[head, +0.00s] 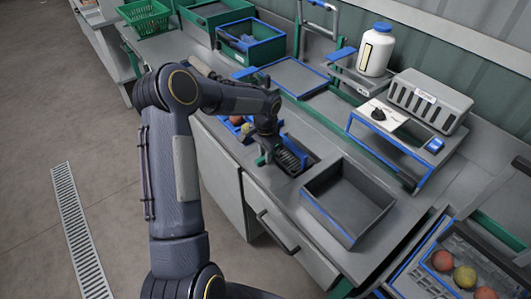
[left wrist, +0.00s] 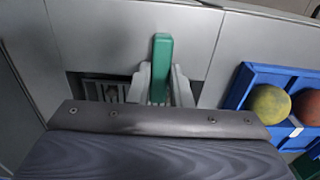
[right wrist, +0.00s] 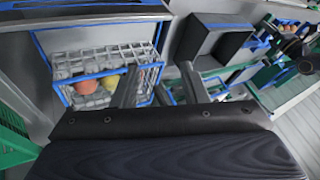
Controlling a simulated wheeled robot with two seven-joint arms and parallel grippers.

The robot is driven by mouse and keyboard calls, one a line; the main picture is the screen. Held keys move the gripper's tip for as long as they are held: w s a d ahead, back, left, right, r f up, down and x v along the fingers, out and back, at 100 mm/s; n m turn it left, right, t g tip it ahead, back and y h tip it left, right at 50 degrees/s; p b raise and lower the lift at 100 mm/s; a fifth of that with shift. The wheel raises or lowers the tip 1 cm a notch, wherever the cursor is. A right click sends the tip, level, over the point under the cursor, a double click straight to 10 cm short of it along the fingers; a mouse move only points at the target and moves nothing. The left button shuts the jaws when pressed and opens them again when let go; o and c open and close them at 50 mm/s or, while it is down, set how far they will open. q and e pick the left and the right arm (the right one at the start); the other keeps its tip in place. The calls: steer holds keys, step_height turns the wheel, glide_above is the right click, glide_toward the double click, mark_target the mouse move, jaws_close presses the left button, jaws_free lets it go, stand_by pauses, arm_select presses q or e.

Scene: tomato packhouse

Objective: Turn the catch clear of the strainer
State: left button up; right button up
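The green catch (left wrist: 162,65) is a short bar in the left wrist view, pointing away from my left gripper (left wrist: 161,82). The gripper's two grey fingers lie close along both sides of it and look shut on it. The strainer (left wrist: 100,92) is a dark ribbed grate in a recess, partly hidden behind the left finger and wrist. In the head view my left gripper (head: 267,152) is at the strainer (head: 293,155), by the counter's front edge. My right gripper (right wrist: 158,85) shows in the right wrist view, fingers apart and empty.
An empty grey bin (head: 345,203) stands right of the strainer. A blue tray (left wrist: 245,85) with tomatoes lies close by on its other side. A blue-edged stand (head: 400,150) is behind the bin. A crate (right wrist: 105,62) with tomatoes is before my right gripper.

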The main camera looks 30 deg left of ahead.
arm_select(q)
jaws_close()
steer(key=n+b, duration=0.2)
steer(key=shift+f+n+b, duration=0.15)
steer(key=shift+n+b, duration=0.2)
steer(key=shift+n, duration=0.05)
steer(key=n+b, duration=0.1)
steer(key=n, duration=0.1)
steer(key=shift+n, duration=0.3)
steer(key=n+b, duration=0.1)
steer(key=n, duration=0.1)
steer(key=shift+n+b, duration=0.3)
steer(key=shift+n, duration=0.1)
steer(key=n, duration=0.4)
steer(key=shift+b, duration=0.4)
steer(key=shift+r+n, duration=0.2)
steer(key=shift+n, duration=2.6)
